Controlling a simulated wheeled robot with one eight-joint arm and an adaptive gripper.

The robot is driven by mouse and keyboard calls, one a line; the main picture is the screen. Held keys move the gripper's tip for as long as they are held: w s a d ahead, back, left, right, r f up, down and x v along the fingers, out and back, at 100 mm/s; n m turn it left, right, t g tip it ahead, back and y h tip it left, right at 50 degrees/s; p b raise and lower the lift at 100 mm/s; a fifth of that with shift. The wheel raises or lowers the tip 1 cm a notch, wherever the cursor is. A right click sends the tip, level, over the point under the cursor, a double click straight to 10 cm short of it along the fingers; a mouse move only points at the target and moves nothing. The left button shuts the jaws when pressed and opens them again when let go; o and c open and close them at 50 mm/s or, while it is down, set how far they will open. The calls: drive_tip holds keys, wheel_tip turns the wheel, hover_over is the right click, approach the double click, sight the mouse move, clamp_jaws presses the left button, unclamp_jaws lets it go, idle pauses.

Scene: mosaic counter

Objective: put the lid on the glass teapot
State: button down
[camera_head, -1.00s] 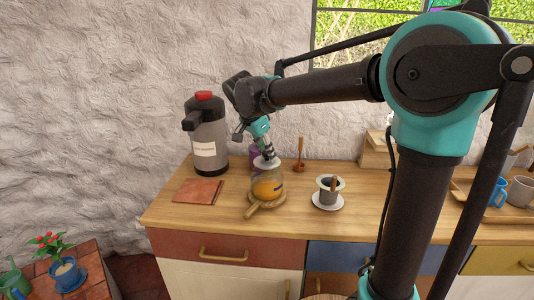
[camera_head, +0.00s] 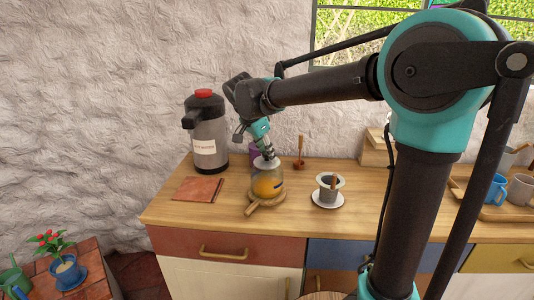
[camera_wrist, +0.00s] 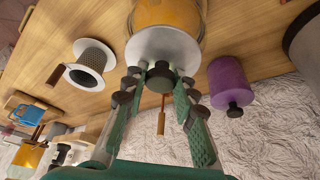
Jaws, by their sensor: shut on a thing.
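The glass teapot (camera_head: 268,186), with orange contents, stands on a round wooden board (camera_head: 253,208) with a handle on the counter. It shows at the top of the wrist view (camera_wrist: 168,14). My gripper (camera_wrist: 160,78) is shut on the dark knob of the pale round lid (camera_wrist: 163,47). In the head view my gripper (camera_head: 267,154) is directly above the teapot, with the lid at its mouth. The lid hides part of the teapot in the wrist view. I cannot tell whether the lid is seated on the rim.
A purple canister (camera_wrist: 229,83) stands close behind the teapot. A dripper (camera_head: 329,184) on a white saucer is to the right. A large hot-water flask (camera_head: 207,135) and a reddish tile (camera_head: 198,189) are to the left. A tray with mugs (camera_head: 496,190) is far right.

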drive_tip(key=c, duration=1.1)
unclamp_jaws()
drive_tip(key=shift+c, duration=0.2)
drive_tip(key=shift+o, duration=0.5)
drive_tip(key=o, duration=0.4)
drive_tip(key=shift+r, duration=3.45)
